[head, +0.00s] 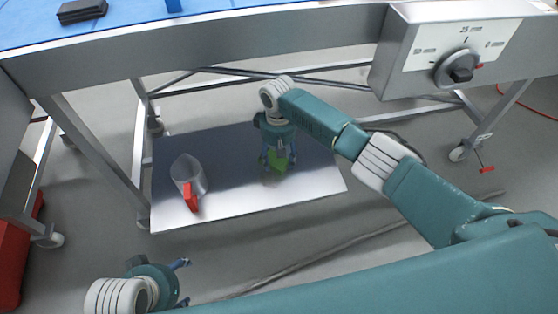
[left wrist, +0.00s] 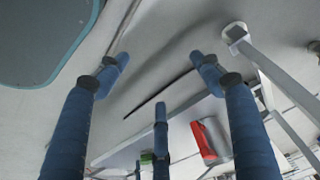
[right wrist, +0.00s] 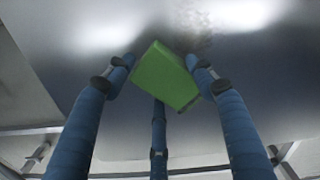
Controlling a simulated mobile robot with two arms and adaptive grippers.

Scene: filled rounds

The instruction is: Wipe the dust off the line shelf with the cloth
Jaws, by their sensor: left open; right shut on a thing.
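The line shelf (head: 235,202) is a shiny metal sheet low under the conveyor frame. My right gripper (head: 277,165) is over its right half, shut on a green cloth (head: 281,162), a folded block. In the right wrist view the cloth (right wrist: 165,76) sits between the blue fingers, at or close to the shelf surface (right wrist: 70,60); contact is not certain. A dark, speckled dust patch (right wrist: 200,42) shows just beyond the cloth. My left gripper (head: 183,282) is open and empty, in front of the shelf at lower left.
A clear scoop or jug with a red handle (head: 190,196) lies on the shelf's left part. Frame legs (head: 95,150) stand at the shelf's left side. A control box with a dial (head: 455,60) hangs at upper right. A red bin (head: 15,265) is at far left.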

